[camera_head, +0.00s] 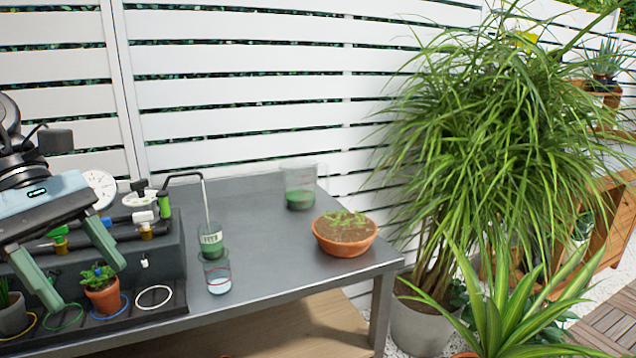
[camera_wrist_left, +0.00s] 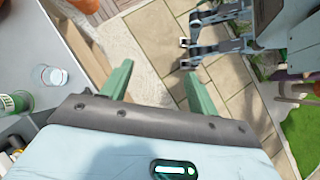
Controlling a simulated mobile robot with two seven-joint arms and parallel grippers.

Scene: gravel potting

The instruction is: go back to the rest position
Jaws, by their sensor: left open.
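My left gripper (camera_head: 87,285) is at the left of the head view, above the left end of the grey table (camera_head: 270,240). Its two green fingers are spread apart with nothing between them. In the left wrist view (camera_wrist_left: 159,70) the fingers are also apart, with paving behind them. My right gripper (camera_wrist_left: 187,53) shows at the top of the left wrist view, its two fingers apart and empty, over the paving. It is out of the head view.
A planter stand at the left holds a small potted plant (camera_head: 103,290).

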